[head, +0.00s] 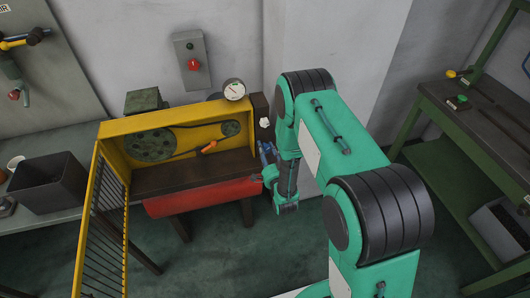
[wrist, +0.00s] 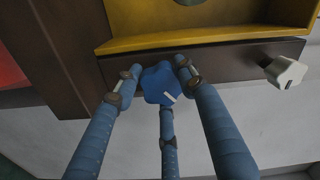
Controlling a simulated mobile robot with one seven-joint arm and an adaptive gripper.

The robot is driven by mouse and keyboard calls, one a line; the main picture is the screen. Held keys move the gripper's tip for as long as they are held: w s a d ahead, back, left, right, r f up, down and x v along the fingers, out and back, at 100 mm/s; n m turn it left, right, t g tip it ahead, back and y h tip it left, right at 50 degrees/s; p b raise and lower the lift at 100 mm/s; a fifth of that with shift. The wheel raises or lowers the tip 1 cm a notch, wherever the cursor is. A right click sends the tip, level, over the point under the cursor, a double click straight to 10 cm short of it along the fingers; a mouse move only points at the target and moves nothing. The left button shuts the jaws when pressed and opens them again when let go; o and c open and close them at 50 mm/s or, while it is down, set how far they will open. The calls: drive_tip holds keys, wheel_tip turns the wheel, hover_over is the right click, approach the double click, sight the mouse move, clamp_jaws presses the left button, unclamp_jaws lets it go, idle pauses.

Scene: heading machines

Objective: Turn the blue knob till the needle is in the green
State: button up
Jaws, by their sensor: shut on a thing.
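The blue knob (wrist: 159,82) is in the middle of the wrist view, on the dark brown side panel of the machine. It is lobed, with a white mark pointing to the lower right. My gripper (wrist: 160,72) has its blue fingers closed around it, one on each side and one below. In the head view my gripper (head: 266,156) is at the right end of the machine, where the knob is hidden. The gauge (head: 234,89) stands on top of the yellow housing; its needle and coloured zones are too small to read surely.
A white knob (wrist: 285,72) sits on the same panel, beside the blue one; it shows in the head view too (head: 264,122). An open yellow mesh guard (head: 102,235) stands at left. A grey box with a red button (head: 193,64) is on the wall. A green bench (head: 470,125) is at right.

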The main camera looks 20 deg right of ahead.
drive_tip(key=m+b, duration=0.1)
drive_tip(key=m, duration=0.3)
drive_tip(key=m+b, duration=0.1)
drive_tip(key=m, duration=0.1)
drive_tip(key=shift+s+a+f+b, duration=0.15)
drive_tip(key=shift+a+f+b, duration=0.05)
drive_tip(key=shift+f+b, duration=0.15)
drive_tip(key=shift+r+m+b, duration=0.2)
drive_tip(key=shift+m+b, duration=0.55)
drive_tip(key=shift+m, duration=1.75)
drive_tip(key=o, duration=1.2)
drive_tip(key=shift+a+r, duration=0.1)
drive_tip(key=shift+c, duration=0.2)
drive_tip(key=s, duration=1.1)
drive_tip(key=shift+s, duration=0.4)
